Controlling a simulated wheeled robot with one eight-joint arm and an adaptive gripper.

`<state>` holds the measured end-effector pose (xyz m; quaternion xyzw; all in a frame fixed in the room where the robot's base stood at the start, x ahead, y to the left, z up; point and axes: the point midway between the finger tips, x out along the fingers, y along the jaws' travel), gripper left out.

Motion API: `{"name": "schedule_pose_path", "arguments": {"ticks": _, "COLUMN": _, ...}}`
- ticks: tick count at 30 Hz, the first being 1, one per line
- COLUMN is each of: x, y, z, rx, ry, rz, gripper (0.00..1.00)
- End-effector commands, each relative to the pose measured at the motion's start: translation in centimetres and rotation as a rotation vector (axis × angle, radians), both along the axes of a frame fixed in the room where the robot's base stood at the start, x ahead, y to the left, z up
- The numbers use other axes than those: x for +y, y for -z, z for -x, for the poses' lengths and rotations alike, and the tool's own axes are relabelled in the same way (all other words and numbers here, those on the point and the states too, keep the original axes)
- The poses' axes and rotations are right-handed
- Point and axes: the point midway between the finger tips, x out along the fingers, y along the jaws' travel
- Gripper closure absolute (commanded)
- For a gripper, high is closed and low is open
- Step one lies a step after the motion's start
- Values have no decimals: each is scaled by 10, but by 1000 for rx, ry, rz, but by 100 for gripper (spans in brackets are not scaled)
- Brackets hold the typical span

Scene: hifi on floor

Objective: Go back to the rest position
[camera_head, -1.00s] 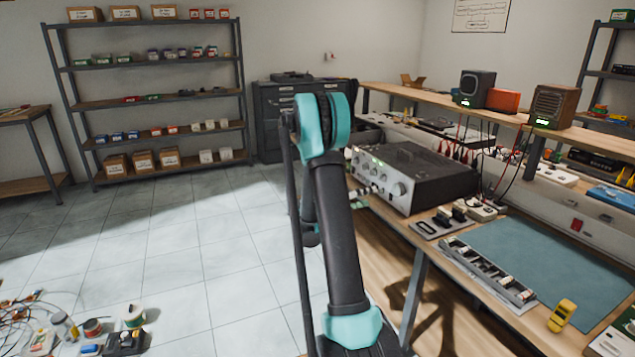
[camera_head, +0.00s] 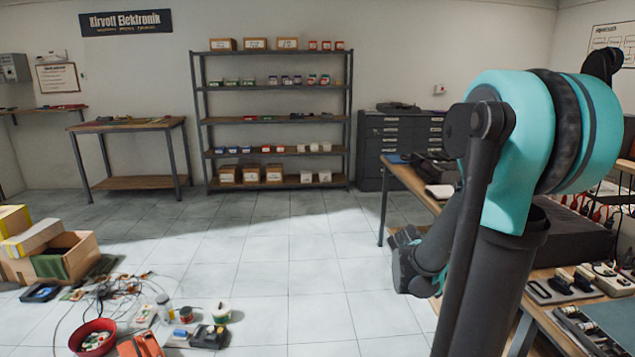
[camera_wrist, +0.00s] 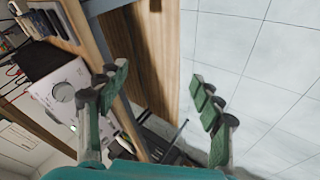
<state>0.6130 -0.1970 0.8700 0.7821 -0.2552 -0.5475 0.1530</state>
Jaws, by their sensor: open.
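My gripper shows in the wrist view (camera_wrist: 162,90) with its two green-padded fingers spread apart and nothing between them. In the head view its dark and teal end (camera_head: 412,262) hangs at the left side of my raised arm, beside the workbench edge and above the floor; its fingers are partly hidden there. My arm's big teal joint covers part of the bench at the right.
The workbench (camera_head: 405,178) with gear runs along the right. Cables, jars, a red bowl (camera_head: 93,338) and boxes (camera_head: 62,262) lie on the floor at the left. A shelf rack (camera_head: 278,119) and a drawer cabinet (camera_head: 400,135) stand at the back. Tiles in the middle are clear.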

Motion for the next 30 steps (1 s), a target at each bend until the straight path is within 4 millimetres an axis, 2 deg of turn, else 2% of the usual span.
{"name": "schedule_pose_path", "arguments": {"ticks": 1, "x": 15, "y": 4, "z": 15, "rx": 1, "ry": -24, "rz": -54, "gripper": 34}}
{"name": "schedule_pose_path", "arguments": {"ticks": 9, "x": 97, "y": 27, "z": 80, "rx": -2, "ry": -158, "rz": -348, "gripper": 34}}
{"name": "schedule_pose_path", "arguments": {"ticks": 15, "x": 141, "y": 38, "z": 114, "rx": -14, "ry": -228, "rz": -500, "gripper": 34}}
{"name": "schedule_pose_path", "arguments": {"ticks": 20, "x": 155, "y": 40, "z": 123, "rx": -21, "ry": -249, "rz": -549, "gripper": 34}}
{"name": "schedule_pose_path", "arguments": {"ticks": 30, "x": 156, "y": 40, "z": 123, "rx": -21, "ry": -250, "rz": -551, "gripper": 34}}
